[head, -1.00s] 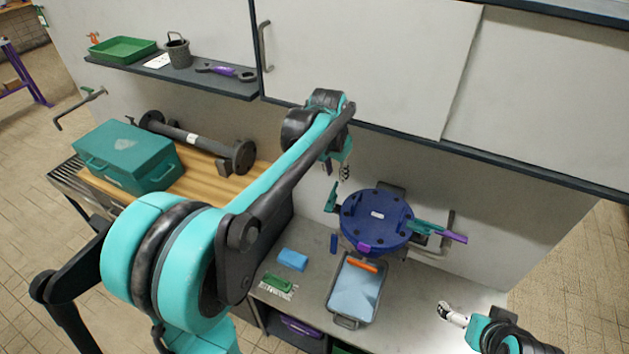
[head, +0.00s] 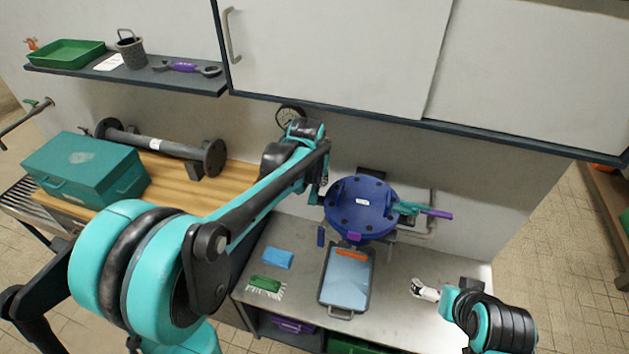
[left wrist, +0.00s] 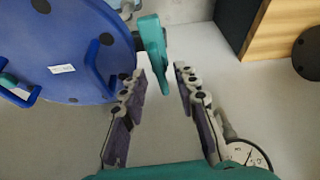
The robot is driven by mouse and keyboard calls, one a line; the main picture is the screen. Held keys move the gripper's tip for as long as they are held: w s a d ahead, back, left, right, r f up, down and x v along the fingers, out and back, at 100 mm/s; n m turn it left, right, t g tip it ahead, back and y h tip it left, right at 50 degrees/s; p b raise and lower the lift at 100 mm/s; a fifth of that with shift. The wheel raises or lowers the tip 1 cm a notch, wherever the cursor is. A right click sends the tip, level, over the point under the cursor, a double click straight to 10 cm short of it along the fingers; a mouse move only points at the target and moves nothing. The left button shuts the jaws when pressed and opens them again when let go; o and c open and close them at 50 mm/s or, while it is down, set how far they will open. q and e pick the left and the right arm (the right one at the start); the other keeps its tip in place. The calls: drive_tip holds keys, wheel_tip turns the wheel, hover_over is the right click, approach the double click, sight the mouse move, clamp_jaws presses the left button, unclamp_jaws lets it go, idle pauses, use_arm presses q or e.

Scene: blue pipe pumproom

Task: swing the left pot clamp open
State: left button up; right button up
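The blue round pot (head: 362,208) stands against the wall at the back of the counter. In the left wrist view its lid (left wrist: 65,45) fills the upper left. The teal left pot clamp (left wrist: 152,50) sticks out beside the lid, just beyond my left fingertips. My left gripper (left wrist: 160,78) is open, with the clamp's end at the gap between its fingers and not gripped. In the head view my left gripper (head: 322,188) is at the pot's left side, and arm and gripper mostly hide the left clamp. My right gripper (head: 424,290) is over the counter's right part, away from the pot.
A tray (head: 346,278), blue sponge (head: 278,258) and green brush (head: 265,285) lie in front. A gauge (left wrist: 248,155) is near my left gripper. Overhead cabinets (head: 330,50) hang above.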

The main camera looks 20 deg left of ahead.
use_arm(q)
clamp_jaws()
drive_tip(key=shift+a, duration=0.1)
drive_tip(key=shift+m+h, duration=0.3)
drive_tip(key=shift+m, duration=0.5)
unclamp_jaws()
